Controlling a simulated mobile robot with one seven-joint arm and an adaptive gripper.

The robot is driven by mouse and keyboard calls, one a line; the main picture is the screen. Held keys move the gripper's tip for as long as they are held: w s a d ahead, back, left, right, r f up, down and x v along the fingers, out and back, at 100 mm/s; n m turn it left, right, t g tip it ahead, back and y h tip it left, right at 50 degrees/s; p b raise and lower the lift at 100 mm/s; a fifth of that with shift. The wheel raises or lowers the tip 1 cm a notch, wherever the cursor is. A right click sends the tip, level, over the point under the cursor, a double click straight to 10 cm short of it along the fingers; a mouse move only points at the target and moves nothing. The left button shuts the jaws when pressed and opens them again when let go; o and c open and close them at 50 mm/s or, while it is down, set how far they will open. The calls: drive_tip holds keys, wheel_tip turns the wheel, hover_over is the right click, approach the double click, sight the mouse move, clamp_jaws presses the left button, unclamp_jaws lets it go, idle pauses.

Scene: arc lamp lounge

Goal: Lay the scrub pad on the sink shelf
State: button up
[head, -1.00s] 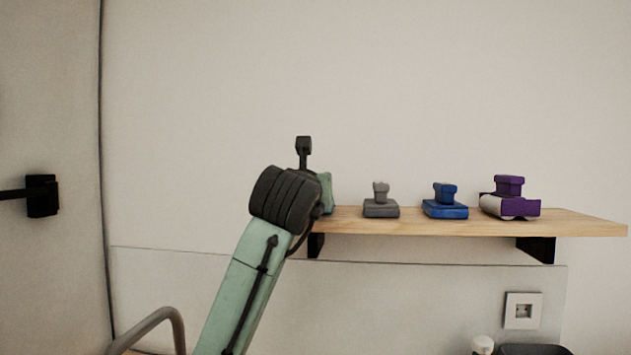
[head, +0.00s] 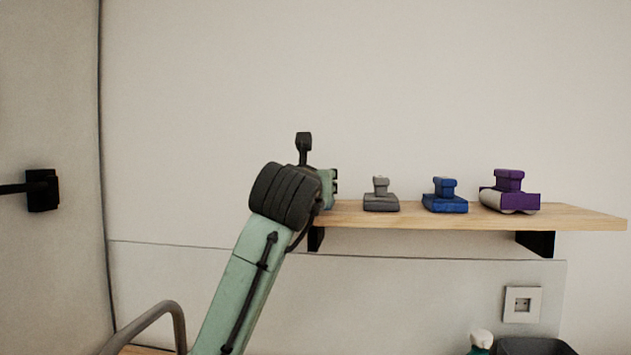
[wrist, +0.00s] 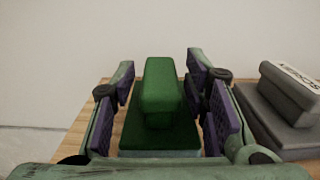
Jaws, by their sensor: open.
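The green scrub pad (wrist: 160,125), with a raised block handle, sits on the wooden shelf (wrist: 75,140) in the wrist view. My gripper (wrist: 163,80) is open around it, one purple-padded finger on each side. Gaps show between the fingers and the handle. In the head view my gripper (head: 332,187) is at the left end of the sink shelf (head: 460,217); the green pad is hidden there behind my arm.
A grey block-handled item (head: 381,197) stands just right of my gripper, also in the wrist view (wrist: 285,105). A blue one (head: 445,198) and a purple and white one (head: 510,194) stand further right. Below are a wall socket (head: 522,305) and a bottle (head: 480,342).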

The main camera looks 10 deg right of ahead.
drive_tip(key=shift+r, duration=0.35)
drive_tip(key=b+v, duration=0.4)
drive_tip(key=v, duration=0.8)
drive_tip(key=shift+f, duration=0.15)
drive_tip(key=shift+c, duration=0.3)
idle(0.3)
